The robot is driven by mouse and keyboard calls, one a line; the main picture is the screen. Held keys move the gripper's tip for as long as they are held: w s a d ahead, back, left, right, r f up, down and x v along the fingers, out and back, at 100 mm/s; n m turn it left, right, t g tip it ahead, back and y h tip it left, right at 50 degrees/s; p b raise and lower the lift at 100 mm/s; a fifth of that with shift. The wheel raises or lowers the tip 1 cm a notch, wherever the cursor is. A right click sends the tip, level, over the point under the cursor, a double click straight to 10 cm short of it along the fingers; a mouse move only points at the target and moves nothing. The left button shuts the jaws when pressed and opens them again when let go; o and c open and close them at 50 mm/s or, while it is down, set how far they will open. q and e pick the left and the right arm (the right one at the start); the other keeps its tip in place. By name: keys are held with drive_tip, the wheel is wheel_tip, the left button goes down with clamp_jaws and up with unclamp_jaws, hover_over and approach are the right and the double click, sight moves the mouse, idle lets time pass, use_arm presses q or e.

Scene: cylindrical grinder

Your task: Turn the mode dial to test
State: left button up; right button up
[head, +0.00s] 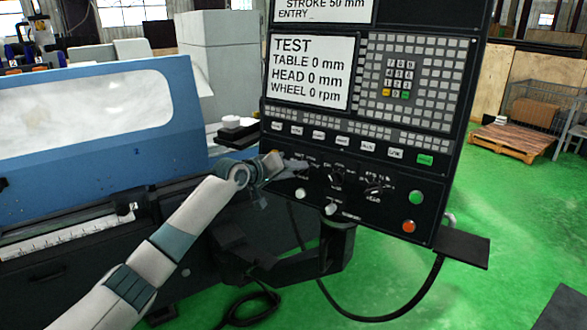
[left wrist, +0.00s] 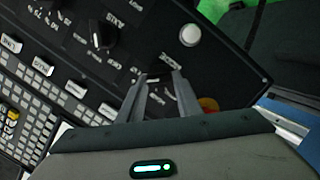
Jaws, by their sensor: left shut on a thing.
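The control panel (head: 395,160) stands tilted in front of me, with a screen (head: 310,72) that reads TEST, TABLE 0 mm, HEAD 0 mm, WHEEL 0 rpm. My left gripper (head: 296,167) is at the lower left of the panel, over the leftmost dial position. In the left wrist view its two fingers (left wrist: 160,84) reach to the panel face with a narrow gap between them. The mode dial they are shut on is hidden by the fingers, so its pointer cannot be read. My right gripper is not in view.
Two other black dials (head: 336,178) (head: 375,187) sit right of the gripper. A white button (left wrist: 190,35) is close beside the fingers. Green (head: 415,197) and red (head: 408,226) buttons are at the lower right. The blue grinder cover (head: 190,110) is at left.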

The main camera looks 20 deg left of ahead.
use_arm(q)
drive_tip(key=shift+d+f+m+y+p, duration=0.1)
drive_tip(key=shift+m+y+p, duration=0.25)
drive_tip(key=shift+m, duration=0.85)
drive_tip(key=o, duration=1)
drive_tip(key=shift+o, duration=0.2)
drive_tip(key=shift+s, duration=0.1)
drive_tip(key=b+v, duration=0.5)
drive_tip(key=v, duration=1.2)
drive_tip(key=shift+r, duration=0.3)
